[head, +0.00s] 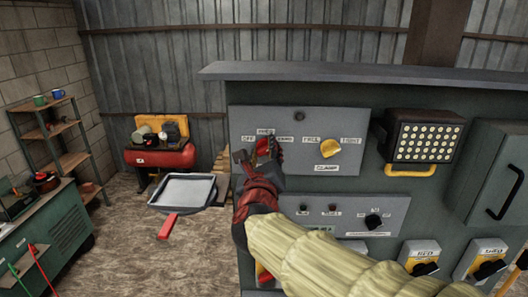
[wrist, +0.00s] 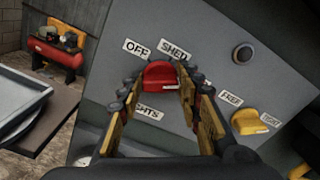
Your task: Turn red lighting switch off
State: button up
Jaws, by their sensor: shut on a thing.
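The red lighting switch (wrist: 160,75) is a rotary knob on a grey panel, with labels OFF and SHED above it and one ending in "IGHTS" below. In the head view the red switch (head: 262,146) is partly hidden by my gripper (head: 259,153). In the wrist view my gripper (wrist: 160,88) has a finger on each side of the knob and is shut on it. I cannot tell exactly which label the knob points to.
A yellow clamp knob (head: 330,148) sits on the same panel to the right. A lower panel (head: 345,216) holds a black knob (head: 373,221). A lamp (head: 424,139) with a yellow handle is at the right. A grey tray (head: 183,191) stands left of the cabinet.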

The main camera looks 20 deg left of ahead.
jog(key=n+b, duration=0.1)
jog(key=n, duration=0.4)
jog(key=shift+a+f+b, duration=0.1)
jog(key=shift+b, duration=0.25)
jog(key=n, duration=0.6)
jog(key=shift+p, duration=0.3)
jog(key=n+p, duration=0.1)
jog(key=n, duration=0.2)
jog(key=n+p, duration=0.1)
jog(key=n, duration=0.2)
jog(key=shift+f+n, duration=0.2)
jog(key=shift+n, duration=0.2)
jog(key=n+p, duration=0.1)
jog(key=n, duration=0.2)
jog(key=shift+p, duration=0.4)
jog(key=shift+f+n+p, duration=0.2)
jog(key=shift+n+p, duration=0.4)
jog(key=shift+n, duration=0.9)
jog(key=o, duration=1.2)
jog(key=shift+c, duration=0.2)
